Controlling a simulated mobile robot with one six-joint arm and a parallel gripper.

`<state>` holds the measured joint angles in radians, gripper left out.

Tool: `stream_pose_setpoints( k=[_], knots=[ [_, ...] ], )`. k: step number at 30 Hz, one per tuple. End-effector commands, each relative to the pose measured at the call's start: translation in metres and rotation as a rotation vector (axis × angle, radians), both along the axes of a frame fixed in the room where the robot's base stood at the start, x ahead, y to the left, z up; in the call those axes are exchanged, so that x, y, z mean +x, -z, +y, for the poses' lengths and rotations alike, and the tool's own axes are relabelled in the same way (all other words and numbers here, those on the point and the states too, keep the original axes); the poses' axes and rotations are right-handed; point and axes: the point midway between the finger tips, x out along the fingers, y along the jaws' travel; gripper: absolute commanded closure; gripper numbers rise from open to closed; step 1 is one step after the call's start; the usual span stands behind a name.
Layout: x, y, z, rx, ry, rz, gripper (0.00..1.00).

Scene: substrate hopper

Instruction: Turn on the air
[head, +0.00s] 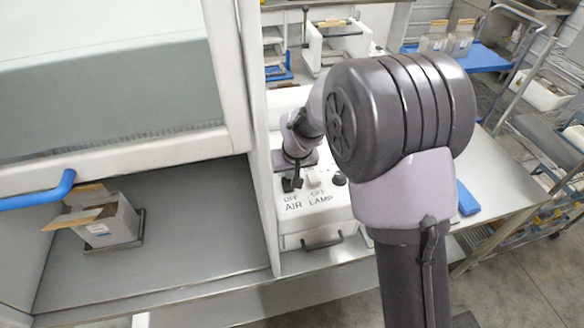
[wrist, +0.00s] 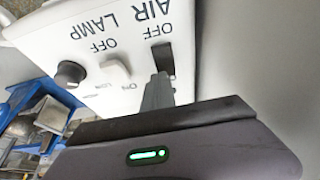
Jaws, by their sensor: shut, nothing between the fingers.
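The white control box (head: 310,205) stands in the middle of the head view, with AIR and LAMP labels on its top. The black AIR switch (wrist: 163,58) shows in the wrist view beside an OFF label. Its ON side is hidden behind my gripper (wrist: 159,80). My gripper is shut and empty, with its fingertips right at the AIR switch. I cannot tell whether they press on it. In the head view my gripper (head: 297,183) points down at the switch, which is partly hidden there.
The white LAMP switch (wrist: 115,70) and a round black knob (wrist: 72,73) sit beside the AIR switch. Blue-topped carts (head: 478,56) stand behind.

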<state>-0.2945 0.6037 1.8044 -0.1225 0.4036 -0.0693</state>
Motion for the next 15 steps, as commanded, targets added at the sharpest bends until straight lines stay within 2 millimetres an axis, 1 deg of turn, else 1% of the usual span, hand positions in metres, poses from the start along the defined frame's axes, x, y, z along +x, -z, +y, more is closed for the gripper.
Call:
stream_pose_setpoints(
  k=[10,13,15],
  knots=[
    [0.0011,0.0009,0.0003,-0.001,0.000,0.002,1.00],
    [0.0048,0.0004,0.0014,-0.014,0.002,0.052,1.00],
    [0.0051,0.0049,0.0015,-0.017,0.001,0.063,1.00]
  ],
)
